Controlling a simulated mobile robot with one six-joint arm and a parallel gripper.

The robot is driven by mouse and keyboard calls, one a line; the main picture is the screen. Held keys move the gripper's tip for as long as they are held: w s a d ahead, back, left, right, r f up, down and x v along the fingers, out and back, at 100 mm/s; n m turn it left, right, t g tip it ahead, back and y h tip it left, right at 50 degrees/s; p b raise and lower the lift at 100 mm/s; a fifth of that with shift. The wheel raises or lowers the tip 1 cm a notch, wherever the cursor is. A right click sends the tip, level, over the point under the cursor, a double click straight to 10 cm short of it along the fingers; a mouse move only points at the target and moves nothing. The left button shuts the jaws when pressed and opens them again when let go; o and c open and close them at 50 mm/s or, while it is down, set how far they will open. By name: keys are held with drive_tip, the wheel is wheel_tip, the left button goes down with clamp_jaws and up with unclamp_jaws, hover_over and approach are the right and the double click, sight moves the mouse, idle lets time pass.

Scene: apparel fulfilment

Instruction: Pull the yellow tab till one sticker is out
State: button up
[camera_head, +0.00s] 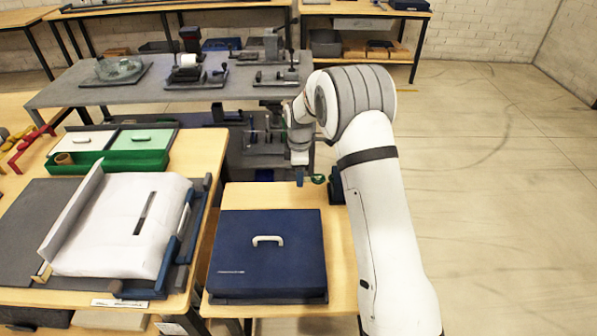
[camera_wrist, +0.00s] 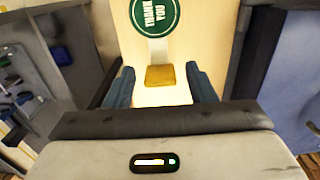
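The yellow tab (camera_wrist: 160,75) shows in the wrist view, at the end of a pale strip (camera_wrist: 158,50). The strip leads up to a round green sticker (camera_wrist: 155,14) reading "THANK YOU", cut off by the top edge. My gripper (camera_wrist: 160,67) is open, with one blue finger on each side of the tab and a gap on both sides. I cannot tell whether the tab is level with the fingertips or below them. In the head view my gripper (camera_head: 299,177) is beside the green sticker (camera_head: 318,179) and a dark blue holder (camera_head: 337,187), partly hidden by my arm.
A dark blue box (camera_head: 268,260) with a white handle stands on the wooden table (camera_head: 250,196) in front. A side table at left carries a white garment (camera_head: 120,220) and a green tray (camera_head: 165,158). A grey bench (camera_head: 235,92) with several devices stands behind.

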clamp_jaws()
drive_tip(key=shift+d+b, duration=0.4)
drive_tip(key=shift+d, duration=0.45)
drive_tip(key=shift+o, duration=0.3)
unclamp_jaws()
wheel_tip(320, 180, up, 8)
drive_tip(key=shift+b, duration=0.3)
